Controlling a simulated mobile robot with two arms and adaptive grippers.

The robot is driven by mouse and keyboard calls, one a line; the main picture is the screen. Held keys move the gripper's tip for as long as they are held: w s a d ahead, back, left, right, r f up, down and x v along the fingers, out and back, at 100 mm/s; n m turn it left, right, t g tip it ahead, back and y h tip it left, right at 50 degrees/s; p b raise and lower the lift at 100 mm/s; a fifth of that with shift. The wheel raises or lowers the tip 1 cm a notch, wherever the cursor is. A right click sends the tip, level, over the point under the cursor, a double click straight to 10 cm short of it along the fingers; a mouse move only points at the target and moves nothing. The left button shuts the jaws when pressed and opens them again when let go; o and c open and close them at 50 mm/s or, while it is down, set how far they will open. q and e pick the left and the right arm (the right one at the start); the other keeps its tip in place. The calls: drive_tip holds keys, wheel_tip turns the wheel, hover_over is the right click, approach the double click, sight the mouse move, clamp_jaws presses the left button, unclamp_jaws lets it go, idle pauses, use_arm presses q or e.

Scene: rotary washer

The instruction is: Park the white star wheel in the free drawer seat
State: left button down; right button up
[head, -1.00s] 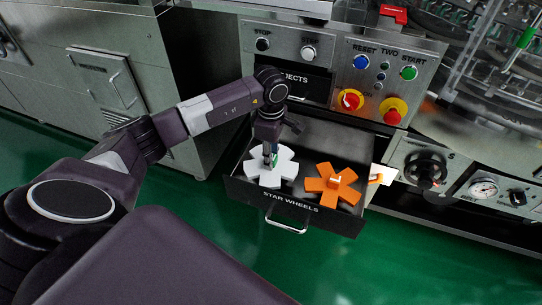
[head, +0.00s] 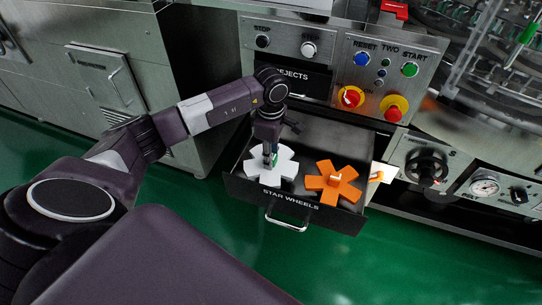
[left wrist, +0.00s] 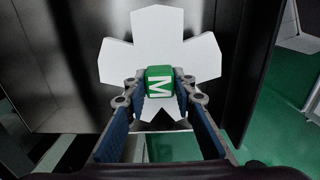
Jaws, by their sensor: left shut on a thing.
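The white star wheel (head: 284,169) is in the left part of the open black drawer marked STAR WHEELS (head: 250,190). My left gripper (head: 270,158) comes down over it and is shut on its green hub knob. In the left wrist view the white star wheel (left wrist: 157,35) lies beyond the fingers, and its green knob (left wrist: 159,81) with a white M sits between the fingertips (left wrist: 159,88). An orange star wheel (head: 333,184) lies in the right part of the drawer. Whether the white wheel touches the drawer floor cannot be told. My right gripper is not in view.
The drawer handle (head: 286,226) sticks out at the front. A control panel (head: 385,75) with buttons and red knobs stands above the drawer. A black valve handwheel (head: 427,168) and a gauge (head: 485,187) are to the right. The green floor is clear in front.

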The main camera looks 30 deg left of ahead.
use_arm(q)
drive_tip(key=c, duration=1.5)
unclamp_jaws()
drive_tip(key=shift+r, duration=0.1)
wheel_tip(320, 180, up, 12)
drive_tip(key=shift+f, duration=0.1)
